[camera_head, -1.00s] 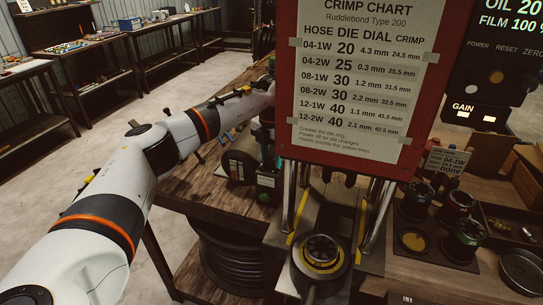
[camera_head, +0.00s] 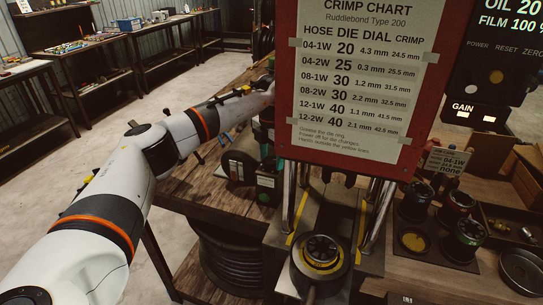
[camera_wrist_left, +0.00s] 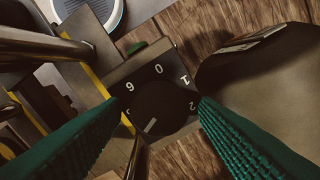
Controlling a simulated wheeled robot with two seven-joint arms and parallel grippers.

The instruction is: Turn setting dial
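The setting dial (camera_wrist_left: 163,106) is a round black knob on a dark square plate in the left wrist view. White figures, including 0, 1 and 2, surround it. A pale mark on the knob points to the lower left of the picture. My left gripper (camera_wrist_left: 160,112) has two green ribbed fingers, one on each side of the dial. They stand apart, with small gaps to the knob appearing on both sides. In the head view my left arm (camera_head: 205,118) reaches behind the crimp chart (camera_head: 350,85), which hides the gripper and dial. My right gripper is not in view.
Chrome posts (camera_head: 374,215) and a yellow-ringed round part (camera_head: 321,254) stand below the chart. A large dark rounded body (camera_wrist_left: 262,85) lies right of the dial plate in the wrist view. Die cups (camera_head: 455,205) and a display panel (camera_head: 495,70) are at right.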

